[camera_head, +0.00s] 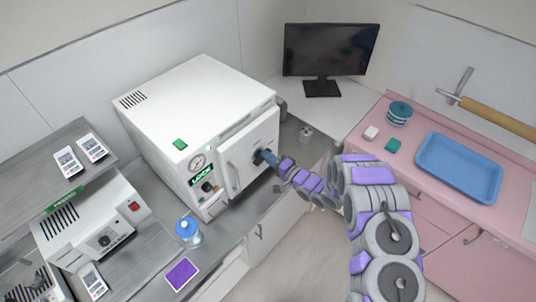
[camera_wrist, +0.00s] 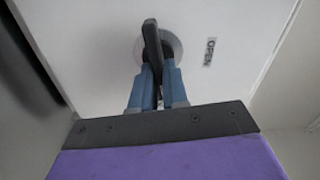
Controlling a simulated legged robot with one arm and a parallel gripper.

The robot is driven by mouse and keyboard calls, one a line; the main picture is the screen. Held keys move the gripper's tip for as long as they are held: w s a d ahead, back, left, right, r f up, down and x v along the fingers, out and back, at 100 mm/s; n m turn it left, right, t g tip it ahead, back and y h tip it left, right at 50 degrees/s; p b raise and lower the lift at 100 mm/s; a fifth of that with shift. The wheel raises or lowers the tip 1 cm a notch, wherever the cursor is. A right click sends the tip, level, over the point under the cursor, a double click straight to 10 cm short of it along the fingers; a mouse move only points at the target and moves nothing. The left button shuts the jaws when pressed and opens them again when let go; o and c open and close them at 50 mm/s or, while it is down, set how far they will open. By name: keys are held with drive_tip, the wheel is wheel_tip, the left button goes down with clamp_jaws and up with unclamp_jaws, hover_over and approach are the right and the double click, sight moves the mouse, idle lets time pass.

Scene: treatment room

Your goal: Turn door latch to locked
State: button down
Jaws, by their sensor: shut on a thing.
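The white box-shaped machine (camera_head: 195,100) stands on the counter, and its front door (camera_head: 248,150) appears closed or nearly so. The dark door latch (camera_wrist: 152,45) sits on a round grey base in the wrist view, with its handle pointing roughly up and down there. In the head view my gripper (camera_head: 268,157) reaches the door from the right and hides most of the latch.
A green-lit display (camera_head: 202,175) and a gauge (camera_head: 197,161) are on the machine's front. A blue-capped bottle (camera_head: 188,232) stands on the counter before it. A monitor (camera_head: 325,55) is behind. A blue tray (camera_head: 459,167) lies on the pink counter at right.

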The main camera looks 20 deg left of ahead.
drive_tip(key=shift+w+d+m+p, duration=0.2)
drive_tip(key=shift+m+p, duration=0.1)
drive_tip(key=shift+m, duration=0.6)
drive_tip(key=shift+f, duration=0.1)
drive_tip(key=c, duration=1.3)
unclamp_jaws()
drive_tip(key=shift+w+a+f, duration=0.1)
drive_tip(key=shift+w+f, duration=0.05)
drive_tip(key=shift+w, duration=0.05)
drive_tip(key=shift+c, duration=0.2)
drive_tip(key=shift+o, duration=1)
drive_tip(key=shift+s+a, duration=0.1)
drive_tip(key=shift+s, duration=0.15)
drive_tip(key=b+v, duration=0.2)
drive_tip(key=v, duration=1.5)
drive_tip(key=shift+s, duration=0.1)
